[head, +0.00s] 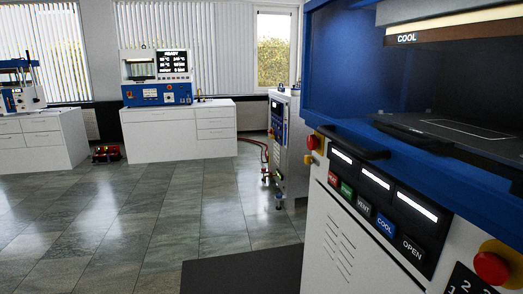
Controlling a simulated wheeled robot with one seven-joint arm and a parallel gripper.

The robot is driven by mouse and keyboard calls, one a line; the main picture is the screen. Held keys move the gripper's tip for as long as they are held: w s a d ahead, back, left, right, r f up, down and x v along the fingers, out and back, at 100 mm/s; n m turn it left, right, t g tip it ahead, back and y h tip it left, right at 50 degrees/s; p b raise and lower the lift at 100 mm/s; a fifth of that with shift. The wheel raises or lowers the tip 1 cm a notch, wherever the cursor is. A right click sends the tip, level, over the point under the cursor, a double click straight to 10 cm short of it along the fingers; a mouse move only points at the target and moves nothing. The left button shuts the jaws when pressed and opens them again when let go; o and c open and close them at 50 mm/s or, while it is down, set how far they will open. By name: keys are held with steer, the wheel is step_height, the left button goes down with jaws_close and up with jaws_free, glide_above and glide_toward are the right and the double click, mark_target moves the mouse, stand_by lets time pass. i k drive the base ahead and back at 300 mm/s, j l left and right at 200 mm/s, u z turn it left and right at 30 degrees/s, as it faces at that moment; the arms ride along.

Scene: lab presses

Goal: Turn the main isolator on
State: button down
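A large blue and white press (350,215) fills the right side of the head view. A small red and yellow control (314,142) sits on its left edge, below the blue frame. It may be the main isolator, but its setting is too small to read. A red mushroom button on a yellow base (492,268) is at the lower right of the front. Between them is a dark panel with buttons, including COOL (384,225) and OPEN (411,248). My gripper is not in view.
A grey cabinet (293,150) with hoses stands behind the press. White benches carry a smaller blue press (158,92) and another device (22,97) at the back. A red and black object (106,154) lies on the floor. The tiled floor (130,225) at left is clear; a dark mat (240,272) lies in front.

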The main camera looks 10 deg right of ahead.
mark_target(313, 143)
steer(key=i+j, duration=0.65)
steer(key=j, duration=0.2)
steer(key=i+j+z, duration=0.1)
steer(key=i+j, duration=0.55)
steer(key=j, duration=0.2)
steer(key=i+j, duration=0.3)
steer(key=j, duration=0.15)
steer(key=z, duration=0.05)
